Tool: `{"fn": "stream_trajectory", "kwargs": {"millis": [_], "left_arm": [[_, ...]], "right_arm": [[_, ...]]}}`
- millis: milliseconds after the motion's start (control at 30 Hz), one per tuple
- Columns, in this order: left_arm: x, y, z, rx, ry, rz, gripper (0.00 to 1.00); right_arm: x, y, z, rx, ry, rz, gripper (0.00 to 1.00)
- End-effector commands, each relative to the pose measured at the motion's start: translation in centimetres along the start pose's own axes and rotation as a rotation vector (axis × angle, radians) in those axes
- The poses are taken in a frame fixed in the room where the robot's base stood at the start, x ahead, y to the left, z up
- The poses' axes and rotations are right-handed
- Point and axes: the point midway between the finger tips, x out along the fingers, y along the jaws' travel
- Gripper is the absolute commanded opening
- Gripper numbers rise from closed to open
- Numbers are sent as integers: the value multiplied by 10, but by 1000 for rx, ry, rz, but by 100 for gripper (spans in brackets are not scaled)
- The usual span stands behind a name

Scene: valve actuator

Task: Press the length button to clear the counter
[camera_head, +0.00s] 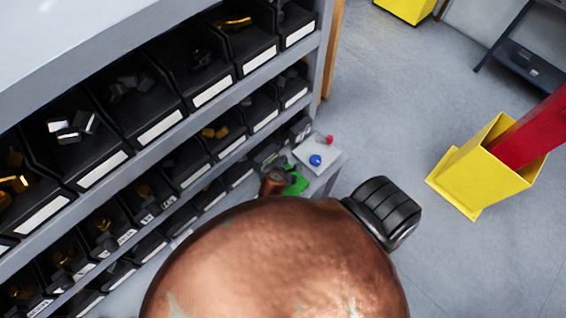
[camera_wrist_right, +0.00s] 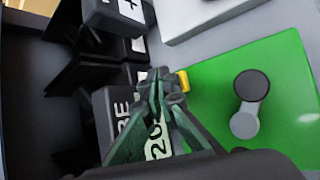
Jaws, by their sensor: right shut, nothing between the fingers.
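My right gripper (camera_wrist_right: 160,82) is shut and empty in the right wrist view. Its dark green fingertips are beside a small yellow piece (camera_wrist_right: 183,81) at the left edge of a green plate (camera_wrist_right: 225,65); whether they touch it I cannot tell. A grey lever with a dark round knob (camera_wrist_right: 251,86) sits on the plate. In the head view the green plate (camera_head: 296,183) is small and partly hidden by my right arm. A blue button (camera_head: 315,160) and a red button (camera_head: 329,140) stand on a pale box (camera_head: 305,151). No label names the length button. My left gripper is not visible.
Shelves of black bins (camera_head: 160,125) with metal parts fill the left of the head view. In the wrist view, black labelled blocks (camera_wrist_right: 115,15) lie close to the fingers. A yellow stand (camera_head: 470,170) with a red post is at right, with clear floor around it.

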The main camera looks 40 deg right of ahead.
Motion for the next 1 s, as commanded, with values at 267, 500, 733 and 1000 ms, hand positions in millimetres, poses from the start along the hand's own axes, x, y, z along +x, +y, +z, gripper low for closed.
{"fn": "stream_trajectory", "kwargs": {"millis": [267,500,733,1000], "left_arm": [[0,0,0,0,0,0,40],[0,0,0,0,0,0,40],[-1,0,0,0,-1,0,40],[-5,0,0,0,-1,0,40]], "right_arm": [[0,0,0,0,0,0,0],[0,0,0,0,0,0,0],[1,-1,0,-1,0,0,0],[6,-4,-4,0,0,0,0]]}}
